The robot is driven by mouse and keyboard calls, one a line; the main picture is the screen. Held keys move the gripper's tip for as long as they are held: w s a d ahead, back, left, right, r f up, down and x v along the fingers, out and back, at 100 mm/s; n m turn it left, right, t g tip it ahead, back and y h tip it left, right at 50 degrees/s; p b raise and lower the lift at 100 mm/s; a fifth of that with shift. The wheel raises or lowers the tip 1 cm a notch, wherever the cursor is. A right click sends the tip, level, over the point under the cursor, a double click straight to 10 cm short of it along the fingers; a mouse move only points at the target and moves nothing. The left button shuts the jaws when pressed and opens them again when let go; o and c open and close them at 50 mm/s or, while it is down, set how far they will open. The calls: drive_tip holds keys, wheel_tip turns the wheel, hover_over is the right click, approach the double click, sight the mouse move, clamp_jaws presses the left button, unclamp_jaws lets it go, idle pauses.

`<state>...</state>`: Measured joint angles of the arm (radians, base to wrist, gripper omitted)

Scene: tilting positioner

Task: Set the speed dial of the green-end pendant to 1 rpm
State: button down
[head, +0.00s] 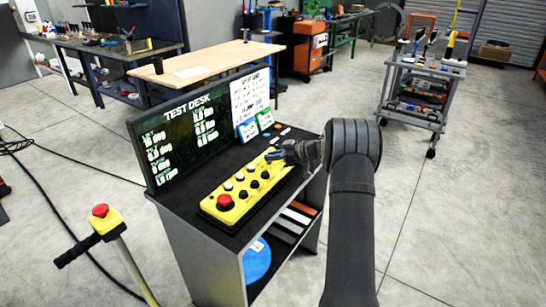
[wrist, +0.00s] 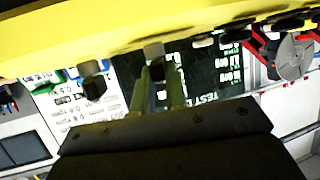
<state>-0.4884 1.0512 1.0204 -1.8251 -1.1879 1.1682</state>
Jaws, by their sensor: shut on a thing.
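The yellow pendant (head: 232,203) lies on the dark desk top, with a red mushroom button (head: 225,202) at its near-left end and a row of black knobs along it. I cannot make out a green end. My gripper (head: 284,154) is at the pendant's far-right end. In the wrist view, the pendant's edge (wrist: 90,33) crosses the top. Another dark knob (wrist: 94,88) stands to the left. The dial's setting is not readable.
The TEST DESK screen (head: 190,125) stands behind the pendant, with a white printed sheet (head: 250,95) on its right. A yellow stop-button post (head: 106,222) stands at the left.

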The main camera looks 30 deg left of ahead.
drive_tip(key=shift+r, duration=0.1)
idle(0.3)
drive_tip(key=c, duration=1.4)
unclamp_jaws()
drive_tip(key=shift+c, duration=0.2)
drive_tip(key=v, duration=1.7)
drive_tip(key=shift+w+d, duration=0.15)
drive_tip(key=shift+w, duration=0.1)
drive_tip(key=x, duration=1.7)
drive_tip(key=shift+s+a, duration=0.2)
drive_tip(key=shift+s, duration=0.05)
drive_tip(key=shift+d, duration=0.1)
